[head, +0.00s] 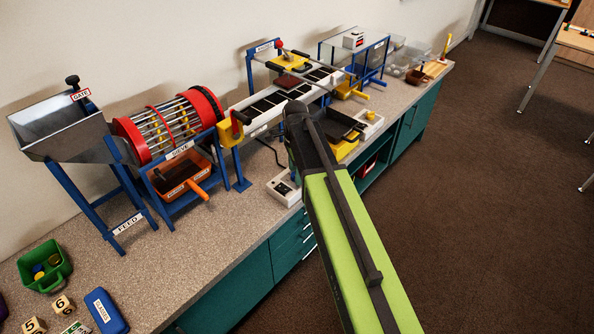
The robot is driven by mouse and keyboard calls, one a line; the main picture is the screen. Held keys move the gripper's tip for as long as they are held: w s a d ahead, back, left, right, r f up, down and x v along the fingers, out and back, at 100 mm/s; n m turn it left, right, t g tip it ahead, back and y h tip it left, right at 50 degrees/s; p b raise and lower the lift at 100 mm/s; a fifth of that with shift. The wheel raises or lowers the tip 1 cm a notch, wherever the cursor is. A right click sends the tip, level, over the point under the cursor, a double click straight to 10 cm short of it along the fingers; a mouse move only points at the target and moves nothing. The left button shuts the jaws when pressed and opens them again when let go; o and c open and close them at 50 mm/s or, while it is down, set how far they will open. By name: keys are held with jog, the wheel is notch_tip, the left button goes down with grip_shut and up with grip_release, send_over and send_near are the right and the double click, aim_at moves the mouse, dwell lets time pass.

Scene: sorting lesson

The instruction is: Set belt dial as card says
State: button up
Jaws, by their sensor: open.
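A small pale control box (284,188) stands on the worktop near its front edge, below the belt. It has a dark control on top, but its setting is too small to read. The conveyor belt (287,97), with dark sections in a pale frame, runs toward the back right. A partly cropped card (76,328) with green on it lies at the bottom left; I cannot read it or tell if it is the task's card. My lime and black arm reaches in from the bottom right and ends near the belt's front side. My gripper's fingers do not show.
A grey feed hopper (62,124) and a red-ended sieve drum (170,124) stand left of the belt. A green bin (45,268), number blocks (63,304) and a blue case (106,311) lie at front left. The worktop (205,250) before the sieve is clear.

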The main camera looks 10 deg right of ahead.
notch_tip(320, 180, up, 17)
jog(key=p, duration=1.6)
jog(key=shift+p, duration=0.3)
jog(key=s+n, duration=1.5)
jog(key=n, duration=0.2)
jog(key=shift+d, duration=0.4)
